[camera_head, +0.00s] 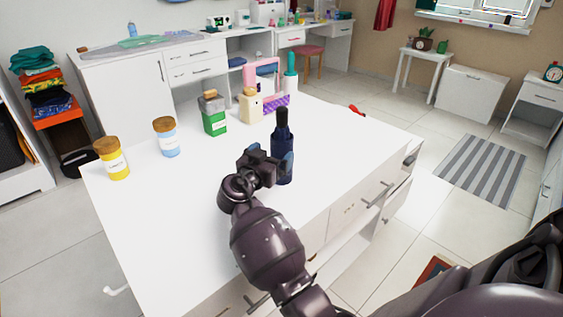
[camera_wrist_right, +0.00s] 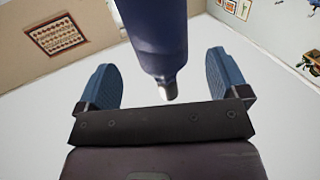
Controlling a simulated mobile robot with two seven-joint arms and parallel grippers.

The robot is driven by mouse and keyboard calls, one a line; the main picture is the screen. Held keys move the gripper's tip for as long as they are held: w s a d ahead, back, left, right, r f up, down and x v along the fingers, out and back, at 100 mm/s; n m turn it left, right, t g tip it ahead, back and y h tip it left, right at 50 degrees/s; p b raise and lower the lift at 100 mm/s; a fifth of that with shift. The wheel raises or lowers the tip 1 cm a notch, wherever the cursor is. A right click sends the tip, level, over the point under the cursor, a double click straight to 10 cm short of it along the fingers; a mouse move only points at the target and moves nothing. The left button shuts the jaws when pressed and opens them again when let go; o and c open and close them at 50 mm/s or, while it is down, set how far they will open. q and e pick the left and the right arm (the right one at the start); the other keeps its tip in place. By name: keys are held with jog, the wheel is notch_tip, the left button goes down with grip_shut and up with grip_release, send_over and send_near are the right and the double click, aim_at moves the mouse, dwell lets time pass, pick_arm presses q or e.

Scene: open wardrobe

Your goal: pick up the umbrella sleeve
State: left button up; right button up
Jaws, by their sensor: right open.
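A dark blue, bottle-shaped item with a black narrow top (camera_head: 282,150), which I take for the umbrella sleeve, stands upright on the white counter (camera_head: 190,220) near its right edge. My right gripper (camera_head: 272,165) is beside it, at the height of its body. In the right wrist view the dark blue body (camera_wrist_right: 155,30) lies between the two blue-padded fingers (camera_wrist_right: 160,82), with gaps on both sides. The jaws are open. The gripper hides part of the item's left side in the head view. My left gripper is not in view.
Behind the item stand a green container (camera_head: 213,115), a cream bottle (camera_head: 250,105) and a pink rack (camera_head: 266,80). A blue jar (camera_head: 166,138) and a yellow jar (camera_head: 112,160) stand to the left. The counter's front left is clear.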

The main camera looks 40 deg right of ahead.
aim_at(277, 147)
jog(key=x, duration=0.5)
jog(key=shift+r, duration=0.4)
jog(key=shift+w+d+f, duration=0.1)
jog(key=shift+w+d, duration=0.15)
jog(key=shift+d, duration=0.25)
jog(key=c, duration=1.2)
